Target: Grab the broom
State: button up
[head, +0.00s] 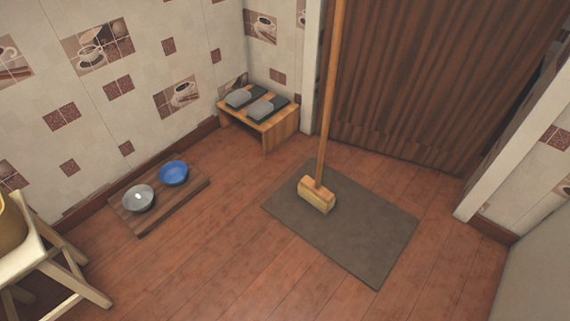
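The broom stands upright on a dark grey mat (350,235) in front of the brown curtain. Its long wooden handle (328,95) runs up out of the top of the head view. Its yellowish block-shaped head (316,196) rests on the mat near the mat's left part. The upper end of the handle is out of view. My gripper does not show in the head view.
A low wooden bench (270,124) with grey slippers stands against the wall. A wooden board (188,198) with a blue bowl (173,173) and a metal bowl (138,200) lies at left. A stool (52,243) stands at far left. The middle floor is clear.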

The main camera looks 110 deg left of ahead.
aim_at(311, 190)
jog(key=u, duration=0.75)
jog(key=k, duration=0.15)
jog(key=u, duration=1.3)
jog(key=i, duration=1.55)
jog(key=u, duration=2.65)
